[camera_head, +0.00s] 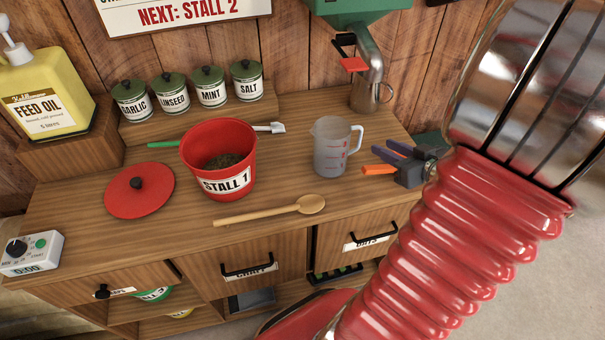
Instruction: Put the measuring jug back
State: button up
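The measuring jug (331,147) is translucent with red marks and stands upright on the wooden counter (290,183), right of the red bucket. It looks empty, and its handle faces right. My gripper (367,160), with one orange and one dark blue finger, is just right of the jug and points left toward it. The fingers are apart with nothing visible between them. They do not appear to touch the jug. My red bellows arm covers the right side of the view and hides what is behind it.
The red STALL 1 bucket (233,168) holds dark feed. A wooden spoon (268,211) lies in front. A red lid (139,191), labelled jars (210,88) and yellow feed oil (44,92) are left. A green dispenser's metal spout (370,65) is behind. Drawers (248,271) are below.

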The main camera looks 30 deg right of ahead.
jog(key=shift+w+d+r, duration=0.1)
jog(key=shift+w+r, duration=0.1)
jog(key=shift+w, duration=0.15)
jog(key=w+a+r+g+h, duration=0.45)
jog(key=w+r, duration=0.25)
jog(key=r, duration=0.2)
jog(key=s+a+g+y, duration=0.1)
jog(key=s+a, duration=0.4)
jog(key=a, duration=0.9)
jog(key=s+a+n+g+y, duration=0.1)
jog(key=s+a+y, duration=0.3)
jog(key=a, duration=1.1)
jog(key=shift+s+a+r+g+y, duration=0.15)
jog(key=shift+s+g+y, duration=0.2)
jog(key=shift+s+g, duration=0.55)
